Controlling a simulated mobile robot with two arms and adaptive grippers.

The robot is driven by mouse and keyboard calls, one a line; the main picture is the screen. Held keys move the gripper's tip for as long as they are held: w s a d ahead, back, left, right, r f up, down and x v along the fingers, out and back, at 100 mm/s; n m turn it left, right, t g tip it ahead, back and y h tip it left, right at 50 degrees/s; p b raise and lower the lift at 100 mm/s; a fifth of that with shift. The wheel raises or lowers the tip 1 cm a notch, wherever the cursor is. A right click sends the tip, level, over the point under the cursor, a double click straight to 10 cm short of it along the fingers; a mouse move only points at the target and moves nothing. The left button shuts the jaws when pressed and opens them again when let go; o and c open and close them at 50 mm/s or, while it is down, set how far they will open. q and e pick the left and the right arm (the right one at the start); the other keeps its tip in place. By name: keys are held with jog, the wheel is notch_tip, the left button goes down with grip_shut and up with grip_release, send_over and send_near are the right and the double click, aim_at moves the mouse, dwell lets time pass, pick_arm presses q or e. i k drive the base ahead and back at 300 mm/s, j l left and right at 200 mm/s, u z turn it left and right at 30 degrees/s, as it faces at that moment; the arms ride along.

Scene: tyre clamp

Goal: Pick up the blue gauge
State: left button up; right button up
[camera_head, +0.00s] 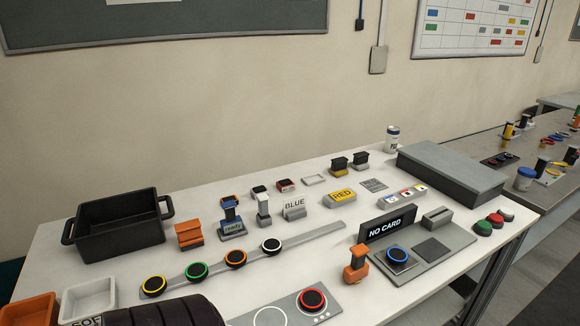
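A round black disc with a blue ring (397,255), which looks like the blue gauge, lies on a grey pad of the station in front of the black "NO CARD" display (387,229).
Discs with yellow (153,286), green, orange and white rings lie along a grey strip. A red-ringed disc (312,299) is at the front. An orange upright tool (356,267) stands left of the display. A black bin (118,222) and tyre (165,313) are left.

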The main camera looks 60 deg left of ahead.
aim_at(233, 223)
jog(key=u, duration=2.25)
